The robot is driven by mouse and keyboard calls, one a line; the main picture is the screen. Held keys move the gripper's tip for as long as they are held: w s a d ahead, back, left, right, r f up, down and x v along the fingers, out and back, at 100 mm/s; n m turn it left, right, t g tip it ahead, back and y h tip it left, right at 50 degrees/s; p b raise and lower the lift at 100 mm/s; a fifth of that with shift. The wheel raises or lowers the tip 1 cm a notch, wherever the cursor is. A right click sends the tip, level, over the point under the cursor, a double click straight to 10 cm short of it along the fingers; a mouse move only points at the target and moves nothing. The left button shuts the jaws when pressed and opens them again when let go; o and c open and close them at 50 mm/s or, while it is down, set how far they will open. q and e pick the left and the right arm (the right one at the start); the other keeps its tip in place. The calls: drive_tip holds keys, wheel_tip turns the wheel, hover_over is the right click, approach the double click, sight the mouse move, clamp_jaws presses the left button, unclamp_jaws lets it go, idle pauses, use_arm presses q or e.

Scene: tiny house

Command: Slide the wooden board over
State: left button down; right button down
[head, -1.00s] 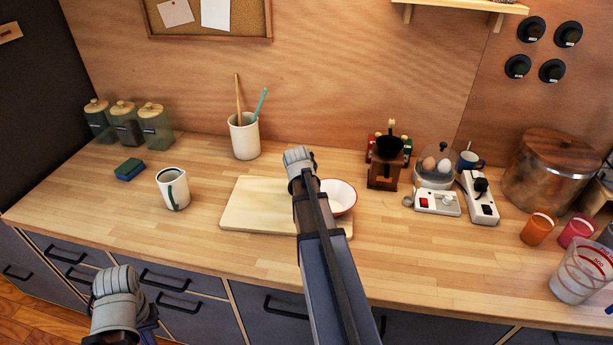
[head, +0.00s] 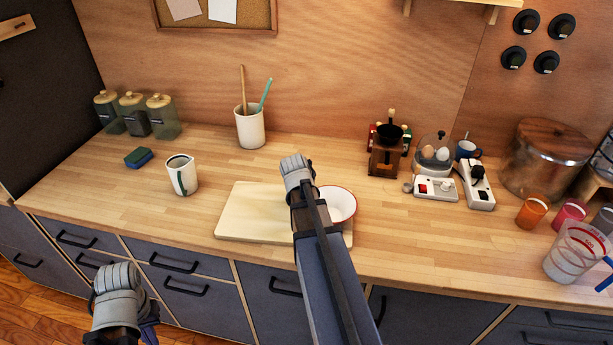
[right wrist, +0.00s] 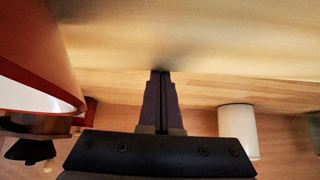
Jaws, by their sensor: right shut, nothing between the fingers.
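The pale wooden board (head: 244,213) lies flat on the counter near its front edge. A white bowl with a red rim (head: 342,203) sits at its right part, partly hidden by my right arm. My right gripper (right wrist: 160,73) is shut and empty, its tips close to the board's far edge in the right wrist view; I cannot tell if they touch. In the head view my right wrist hides its fingers and part of the board. My left gripper (head: 118,290) is low at the left, in front of the counter; its fingers are not clear.
A white mug (head: 183,175) stands left of the board, with a blue-green sponge (head: 138,157) behind it. A utensil crock (head: 249,128) stands behind. A coffee grinder (head: 385,155) and a power strip (head: 479,188) are at right. Bare counter lies between board and crock.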

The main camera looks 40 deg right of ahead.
drive_tip(key=shift+s+a+f, duration=0.1)
drive_tip(key=shift+s+a, duration=0.1)
